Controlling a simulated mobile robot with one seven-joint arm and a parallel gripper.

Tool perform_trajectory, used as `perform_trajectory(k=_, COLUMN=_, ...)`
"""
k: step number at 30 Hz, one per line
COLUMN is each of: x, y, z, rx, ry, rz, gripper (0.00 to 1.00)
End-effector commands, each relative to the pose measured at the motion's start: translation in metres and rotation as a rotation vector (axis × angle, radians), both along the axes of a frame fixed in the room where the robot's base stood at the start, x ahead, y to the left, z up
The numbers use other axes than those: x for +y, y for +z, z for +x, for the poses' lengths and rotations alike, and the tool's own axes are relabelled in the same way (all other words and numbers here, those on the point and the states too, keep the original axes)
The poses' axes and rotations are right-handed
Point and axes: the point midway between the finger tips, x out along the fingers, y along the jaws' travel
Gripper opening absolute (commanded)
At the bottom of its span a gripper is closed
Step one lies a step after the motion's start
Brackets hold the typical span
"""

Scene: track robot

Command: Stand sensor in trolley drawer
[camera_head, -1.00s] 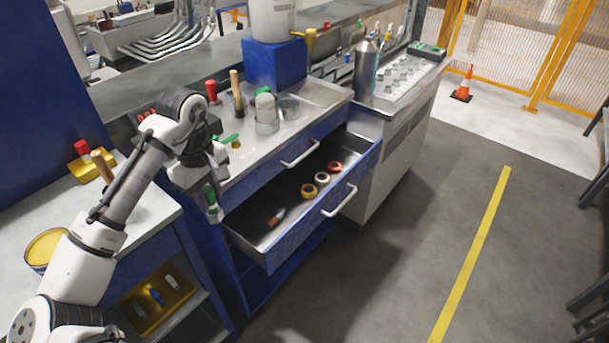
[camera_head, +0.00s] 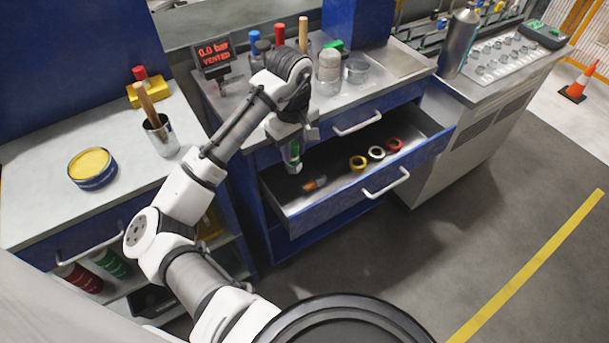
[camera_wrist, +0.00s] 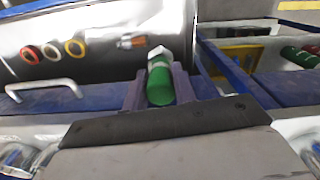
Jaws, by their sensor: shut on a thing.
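My gripper (camera_head: 292,164) is shut on the sensor, a green cylinder (camera_wrist: 160,86) with a silver hex end (camera_wrist: 158,54). The green body also shows between my fingers in the head view (camera_head: 295,150). The gripper is at the left end of the open trolley drawer (camera_head: 317,214), close to the trolley front. The sensor appears to be above the drawer floor; its exact height is hard to tell. The drawer holds red, white and yellow tape rolls (camera_head: 376,153) to the right and an orange-and-dark small item (camera_head: 315,184) near the gripper.
A closed upper drawer with a handle (camera_head: 357,124) is just behind the open one. The trolley top carries a display reading "0.0 bar VENTED" (camera_head: 214,53), jars (camera_head: 329,72) and tools. A bench with a yellow-topped tin (camera_head: 92,167) stands left. The drawer's middle floor is free.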

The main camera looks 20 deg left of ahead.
Motion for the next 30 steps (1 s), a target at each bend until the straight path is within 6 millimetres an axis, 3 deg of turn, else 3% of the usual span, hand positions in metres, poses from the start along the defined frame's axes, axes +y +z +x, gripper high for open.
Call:
perform_trajectory(k=3, x=-0.001, y=-0.035, z=-0.001, rx=0.002, ry=0.002, rz=-0.007, gripper=0.01)
perform_trajectory(k=9, x=0.000, y=-0.079, z=-0.001, rx=0.002, ry=0.002, rz=-0.003, gripper=0.01)
perform_trajectory(k=24, x=0.001, y=-0.134, z=0.000, rx=0.000, ry=0.000, rz=0.001, gripper=0.01)
perform_trajectory(k=30, x=0.000, y=-0.136, z=0.000, rx=-0.001, ry=0.000, rz=0.000, gripper=0.01)
